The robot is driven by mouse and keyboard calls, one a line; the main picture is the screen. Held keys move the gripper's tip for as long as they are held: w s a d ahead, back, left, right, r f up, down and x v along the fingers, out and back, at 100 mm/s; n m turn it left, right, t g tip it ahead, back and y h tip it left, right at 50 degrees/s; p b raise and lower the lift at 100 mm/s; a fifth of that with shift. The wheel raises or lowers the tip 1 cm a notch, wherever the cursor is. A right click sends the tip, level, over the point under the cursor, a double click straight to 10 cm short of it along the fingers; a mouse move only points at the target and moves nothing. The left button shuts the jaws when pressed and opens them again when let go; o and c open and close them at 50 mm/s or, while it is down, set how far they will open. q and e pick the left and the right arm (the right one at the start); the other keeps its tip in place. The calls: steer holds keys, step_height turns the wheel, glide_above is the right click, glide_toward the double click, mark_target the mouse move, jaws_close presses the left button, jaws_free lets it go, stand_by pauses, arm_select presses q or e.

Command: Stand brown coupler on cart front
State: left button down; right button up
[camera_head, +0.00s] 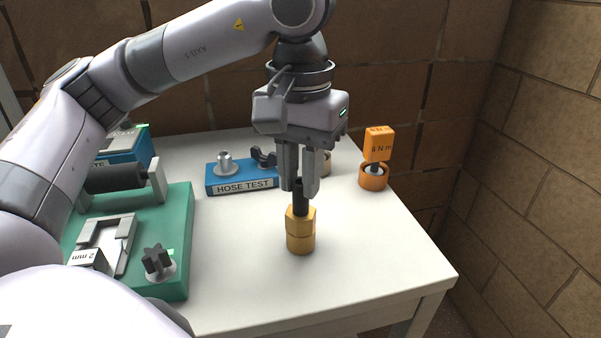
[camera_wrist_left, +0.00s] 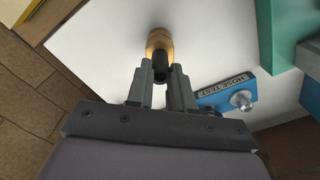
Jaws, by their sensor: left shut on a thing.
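A brass-brown coupler (camera_head: 300,232) with a hexagonal upper part and a black stem stands upright over the front part of the white cart top (camera_head: 379,259). My left gripper (camera_head: 300,190) points down, shut on the black stem, with the brass body below its fingertips. In the left wrist view the coupler (camera_wrist_left: 159,41) shows just beyond the fingertips (camera_wrist_left: 160,74). I cannot tell whether its base touches the top or hovers slightly above it. My right gripper is not in view.
A blue HOSE TEST block (camera_head: 241,189) and a green fixture (camera_head: 182,240) stand to the left. An orange torque piece (camera_head: 374,181) stands at back right. A tan cylinder (camera_head: 326,164) is partly hidden behind my gripper. The front right of the top is clear; brick walls lie behind and right.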

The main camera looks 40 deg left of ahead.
arm_select(q)
steer(key=shift+f, duration=0.2)
steer(key=c, duration=1)
jaws_free()
steer(key=shift+r, duration=0.55)
step_height(320, 180, up, 12)
steer(key=p, duration=0.4)
steer(key=shift+f, duration=0.25)
